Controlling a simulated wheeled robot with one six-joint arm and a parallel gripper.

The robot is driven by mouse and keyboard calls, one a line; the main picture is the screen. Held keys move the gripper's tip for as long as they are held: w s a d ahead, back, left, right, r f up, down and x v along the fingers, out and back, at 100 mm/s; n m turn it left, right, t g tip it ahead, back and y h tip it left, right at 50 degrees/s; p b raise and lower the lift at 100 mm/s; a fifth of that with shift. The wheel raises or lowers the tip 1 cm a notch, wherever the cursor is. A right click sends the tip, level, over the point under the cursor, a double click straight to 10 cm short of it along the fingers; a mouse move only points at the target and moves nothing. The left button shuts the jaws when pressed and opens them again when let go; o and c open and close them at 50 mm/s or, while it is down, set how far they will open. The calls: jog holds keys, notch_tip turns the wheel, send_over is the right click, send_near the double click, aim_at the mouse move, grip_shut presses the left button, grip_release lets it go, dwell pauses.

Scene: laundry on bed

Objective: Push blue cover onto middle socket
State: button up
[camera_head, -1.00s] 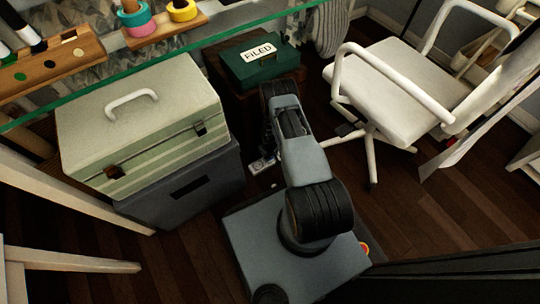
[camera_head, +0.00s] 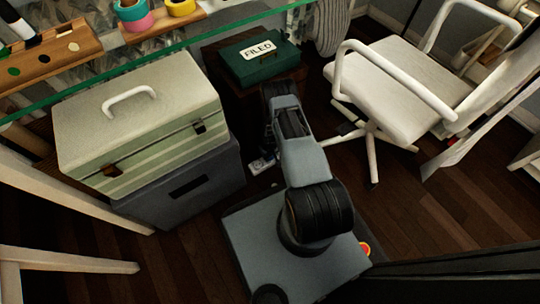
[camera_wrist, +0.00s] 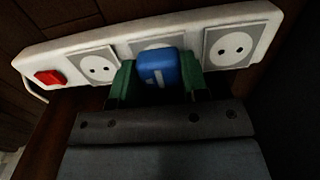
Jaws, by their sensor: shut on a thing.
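A white power strip (camera_wrist: 190,22) runs across the upper part of the wrist view, with a red switch (camera_wrist: 49,77) at its left end. It has a left socket (camera_wrist: 98,67), a middle socket (camera_wrist: 150,43) and a right socket (camera_wrist: 234,46). My gripper (camera_wrist: 158,78) is shut on the blue cover (camera_wrist: 158,68), with a green finger on each side. The blue cover is in front of the middle socket and hides most of it. I cannot tell whether it touches the socket face. In the head view, a small pale part of the strip (camera_head: 262,163) shows beside my arm.
A white chair (camera_head: 395,95) stands at the right. A pale green case (camera_head: 140,120) sits on a grey box (camera_head: 190,185) at the left. A green box marked FILED (camera_head: 258,60) is behind my arm, below a glass edge. Wooden floor (camera_head: 420,215) is open at the right.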

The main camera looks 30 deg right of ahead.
jog(key=o, duration=0.9)
jog(key=shift+o, duration=0.2)
notch_tip(320, 180, up, 14)
jog(key=p, duration=0.6)
jog(key=shift+p, duration=0.3)
jog(key=shift+s+f, duration=0.15)
